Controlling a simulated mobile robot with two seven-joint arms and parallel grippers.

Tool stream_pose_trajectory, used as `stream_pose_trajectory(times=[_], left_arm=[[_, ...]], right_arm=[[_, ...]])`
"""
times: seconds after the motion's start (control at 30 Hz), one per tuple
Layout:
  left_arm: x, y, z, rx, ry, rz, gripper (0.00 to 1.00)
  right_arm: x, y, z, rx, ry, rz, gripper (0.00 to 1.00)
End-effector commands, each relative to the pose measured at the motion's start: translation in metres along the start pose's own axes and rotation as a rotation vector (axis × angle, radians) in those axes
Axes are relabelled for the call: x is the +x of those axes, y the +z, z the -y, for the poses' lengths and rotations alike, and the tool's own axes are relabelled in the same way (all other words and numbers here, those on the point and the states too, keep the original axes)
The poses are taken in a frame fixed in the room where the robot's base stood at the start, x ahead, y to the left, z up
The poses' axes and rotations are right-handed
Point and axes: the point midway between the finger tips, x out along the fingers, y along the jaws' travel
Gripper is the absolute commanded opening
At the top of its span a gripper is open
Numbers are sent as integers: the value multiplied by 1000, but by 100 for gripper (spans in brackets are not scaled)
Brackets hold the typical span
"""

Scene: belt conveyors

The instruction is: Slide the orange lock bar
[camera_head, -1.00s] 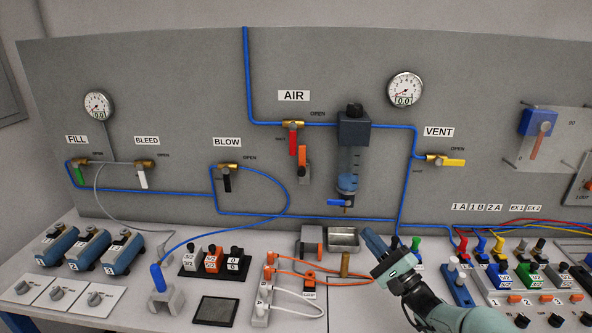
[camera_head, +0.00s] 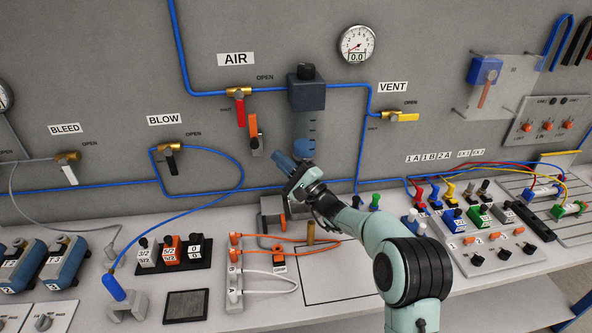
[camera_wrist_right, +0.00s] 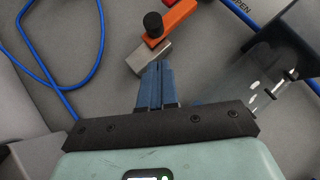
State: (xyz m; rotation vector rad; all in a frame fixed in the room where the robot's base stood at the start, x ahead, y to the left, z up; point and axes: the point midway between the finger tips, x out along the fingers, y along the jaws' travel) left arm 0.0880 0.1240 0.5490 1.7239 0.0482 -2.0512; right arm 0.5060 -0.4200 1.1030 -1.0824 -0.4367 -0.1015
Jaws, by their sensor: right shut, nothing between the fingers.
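The orange lock bar (camera_head: 253,130) is on the grey panel below the red AIR valve handle (camera_head: 240,112), with a grey block at its lower end. In the right wrist view the orange bar (camera_wrist_right: 178,18) shows at the top, with a black knob (camera_wrist_right: 153,24) and the grey block (camera_wrist_right: 148,58) beside it. My right gripper (camera_head: 290,160) is shut and empty, its blue fingers just below and right of the bar in the head view. In the wrist view its fingertips (camera_wrist_right: 155,66) appear close to the grey block; I cannot tell whether they touch. My left gripper is not in view.
The filter unit (camera_head: 306,93) stands right of the bar, partly hidden lower down by my right gripper. A blue hose (camera_head: 205,93) runs across the panel. Valve blocks (camera_head: 172,254) and orange cables (camera_head: 275,240) occupy the bench below.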

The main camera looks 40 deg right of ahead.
Motion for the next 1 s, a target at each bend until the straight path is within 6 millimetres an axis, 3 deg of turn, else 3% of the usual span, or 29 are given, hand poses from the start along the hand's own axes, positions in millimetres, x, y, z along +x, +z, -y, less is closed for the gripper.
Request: stream_pose_trajectory(times=[0.03,0.2,0.67,1.0], left_arm=[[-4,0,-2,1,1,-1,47],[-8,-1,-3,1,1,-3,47],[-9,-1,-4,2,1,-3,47],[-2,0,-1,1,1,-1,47]], right_arm=[[7,10,1,2,0,5,0],[20,23,1,0,-1,2,0],[24,28,0,-1,1,1,0],[38,42,16,1,-4,7,0]])
